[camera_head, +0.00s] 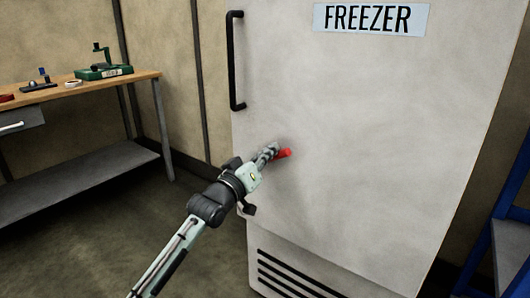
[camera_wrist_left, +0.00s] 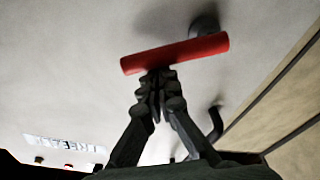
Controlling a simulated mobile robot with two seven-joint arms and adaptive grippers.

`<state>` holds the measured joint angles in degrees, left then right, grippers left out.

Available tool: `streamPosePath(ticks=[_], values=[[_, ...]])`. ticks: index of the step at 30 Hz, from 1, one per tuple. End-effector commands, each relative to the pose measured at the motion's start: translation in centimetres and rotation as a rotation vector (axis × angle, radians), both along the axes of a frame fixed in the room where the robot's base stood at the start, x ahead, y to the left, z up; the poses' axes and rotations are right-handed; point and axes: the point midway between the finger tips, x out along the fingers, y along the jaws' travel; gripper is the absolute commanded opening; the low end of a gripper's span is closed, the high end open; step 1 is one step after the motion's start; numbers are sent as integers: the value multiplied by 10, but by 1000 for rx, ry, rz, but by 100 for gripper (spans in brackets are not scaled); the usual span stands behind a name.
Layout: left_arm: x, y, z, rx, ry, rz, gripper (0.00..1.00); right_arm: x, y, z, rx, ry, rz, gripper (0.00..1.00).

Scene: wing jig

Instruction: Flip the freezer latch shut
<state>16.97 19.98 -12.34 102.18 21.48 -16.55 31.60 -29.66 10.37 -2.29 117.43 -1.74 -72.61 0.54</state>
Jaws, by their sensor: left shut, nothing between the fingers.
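The freezer (camera_head: 370,120) is a tall pale cabinet with a FREEZER sign; its door looks closed. The latch (camera_head: 284,153) is a red bar on the door's left part, below the black handle. In the left wrist view the red latch (camera_wrist_left: 175,53) lies across the picture, with a dark round mount (camera_wrist_left: 204,24) behind its right part. My left gripper (camera_head: 270,152) is shut and empty at the latch. In the wrist view its fingertips (camera_wrist_left: 157,78) are right at the bar's edge; whether they touch cannot be told. My right gripper is out of view.
The black door handle (camera_head: 235,60) stands out above the latch. A wooden-topped workbench (camera_head: 140,78) with a green tool (camera_head: 104,71) stands at the left. A blue frame (camera_head: 495,220) stands at the right. Bare floor lies between bench and freezer.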

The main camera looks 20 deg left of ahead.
Motion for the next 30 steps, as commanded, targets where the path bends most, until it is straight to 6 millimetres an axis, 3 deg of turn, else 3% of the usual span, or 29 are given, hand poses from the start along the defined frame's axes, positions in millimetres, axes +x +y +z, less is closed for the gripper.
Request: streamPosePath(ticks=[15,30], values=[[-3,-14,-22,392,-140,1,0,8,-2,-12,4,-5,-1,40],[-4,-18,-29,514,-187,1,0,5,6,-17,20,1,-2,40]])
